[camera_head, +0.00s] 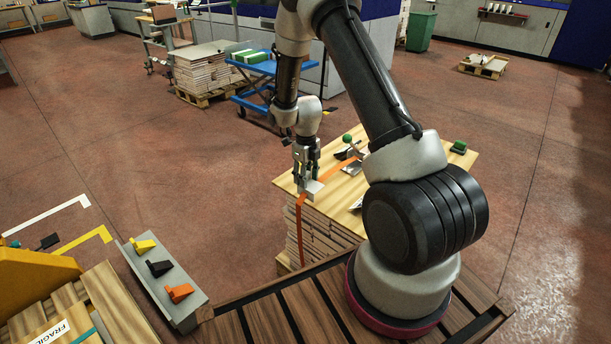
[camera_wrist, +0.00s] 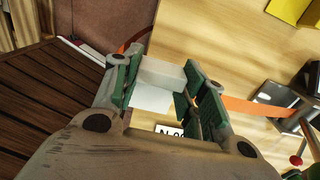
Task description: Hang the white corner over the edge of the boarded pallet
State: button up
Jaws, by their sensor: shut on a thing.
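The white corner (camera_head: 314,188) is a small pale angled piece at the near left edge of the boarded pallet (camera_head: 288,181), by the orange strap (camera_head: 299,218). My gripper (camera_head: 306,178) points down above that edge and is shut on the corner. In the wrist view the corner (camera_wrist: 162,73) sits between the green finger pads of my gripper (camera_wrist: 158,84), over the pale board top (camera_wrist: 215,45). The strap (camera_wrist: 250,106) runs across the top to the right. I cannot tell whether the corner touches the board or the strap.
A strapping tool (camera_head: 347,150) with a green knob stands on the board, and a green block (camera_head: 458,147) lies at its far right. A grey rack (camera_head: 190,318) at lower left holds yellow (camera_head: 143,246), black (camera_head: 160,268) and orange (camera_head: 180,292) pieces. A blue lift cart (camera_head: 270,88) stands behind.

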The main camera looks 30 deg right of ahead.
aim_at(306, 190)
jog(key=shift+f, duration=3.1)
jog(key=shift+f, duration=0.35)
jog(key=o, duration=1.1)
notch_tip(306, 190, up, 12)
jog(key=shift+s, duration=0.1)
